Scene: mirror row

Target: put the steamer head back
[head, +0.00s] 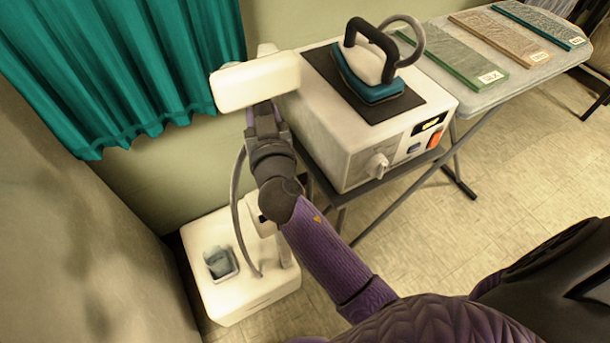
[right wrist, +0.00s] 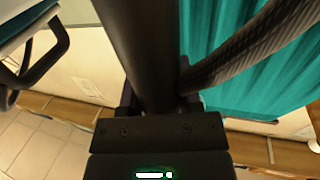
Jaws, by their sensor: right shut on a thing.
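The steamer head (head: 255,82) is a cream, rounded block, held up in front of the wall between the curtain and the ironing station. My right gripper (head: 264,112) is just below it, shut on its handle. In the right wrist view the dark round handle (right wrist: 140,50) runs up from between the fingers, with a ribbed grey hose (right wrist: 250,50) beside it. The cream steamer base (head: 245,292) stands on the floor at lower left; the hose (head: 238,215) rises from it. A small cream part (head: 266,48) shows behind the head. My arm partly hides the steamer's upright. My left gripper is out of view.
A white steam station (head: 350,130) with a teal iron (head: 368,78) on its dark mat stands close on the right. An ironing board (head: 520,75) with fabric panels extends beyond it. A teal curtain (head: 120,60) hangs at left. Tiled floor is open at right.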

